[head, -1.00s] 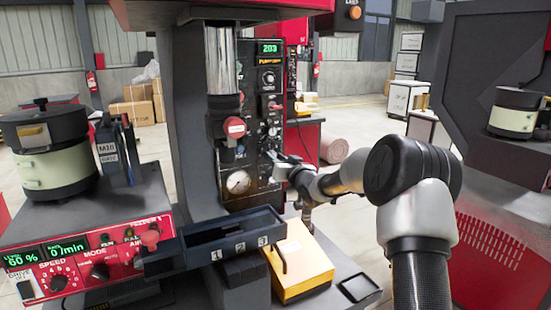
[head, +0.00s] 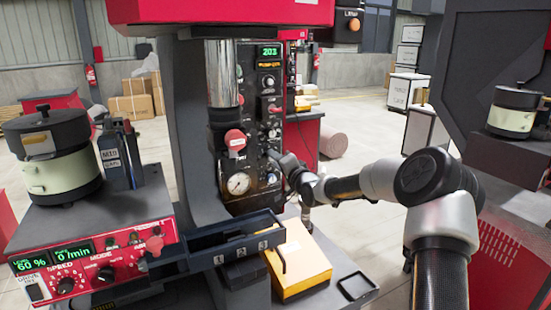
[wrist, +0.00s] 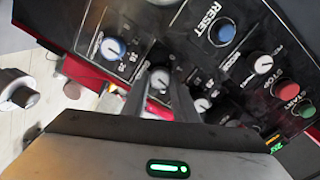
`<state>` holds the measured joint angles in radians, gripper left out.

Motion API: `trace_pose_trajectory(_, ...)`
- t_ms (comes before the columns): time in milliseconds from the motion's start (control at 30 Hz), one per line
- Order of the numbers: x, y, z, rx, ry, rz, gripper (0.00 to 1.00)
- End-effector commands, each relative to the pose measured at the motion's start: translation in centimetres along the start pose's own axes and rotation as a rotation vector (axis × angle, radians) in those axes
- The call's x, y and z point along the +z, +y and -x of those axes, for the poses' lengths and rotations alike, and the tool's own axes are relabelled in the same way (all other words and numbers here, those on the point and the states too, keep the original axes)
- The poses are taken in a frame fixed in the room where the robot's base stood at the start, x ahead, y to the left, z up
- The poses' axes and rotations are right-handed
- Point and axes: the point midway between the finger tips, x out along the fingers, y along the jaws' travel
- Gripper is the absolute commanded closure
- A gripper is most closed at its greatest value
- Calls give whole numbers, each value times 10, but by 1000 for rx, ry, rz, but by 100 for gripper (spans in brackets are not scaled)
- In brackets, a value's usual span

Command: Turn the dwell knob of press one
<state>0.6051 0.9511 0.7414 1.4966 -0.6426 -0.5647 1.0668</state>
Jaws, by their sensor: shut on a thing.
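Press one's black control panel (head: 262,120) stands in the middle of the head view, with a green display, several knobs and a round gauge (head: 238,184). My gripper (head: 272,156) is at the lower right part of this panel. In the wrist view, my gripper (wrist: 161,88) has its two fingers closed around a small knob (wrist: 160,77) with a pale face. The fingers hide much of this knob, and its label cannot be read, so I cannot tell from lettering whether it is the dwell knob.
In the wrist view, a blue-capped knob (wrist: 113,47), a pale knob (wrist: 263,64), a blue RESET button (wrist: 223,32), a red button (wrist: 285,88) and a green START button (wrist: 305,108) surround the gripper. A numbered dark tray (head: 225,245) and yellow box (head: 299,262) lie below.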

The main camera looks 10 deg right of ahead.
Motion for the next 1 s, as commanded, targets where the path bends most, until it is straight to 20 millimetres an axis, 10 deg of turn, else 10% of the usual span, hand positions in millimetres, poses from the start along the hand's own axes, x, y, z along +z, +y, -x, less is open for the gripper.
trace_pose_trajectory(1000, -1, 1, 0, 2, -18, -604, 96)
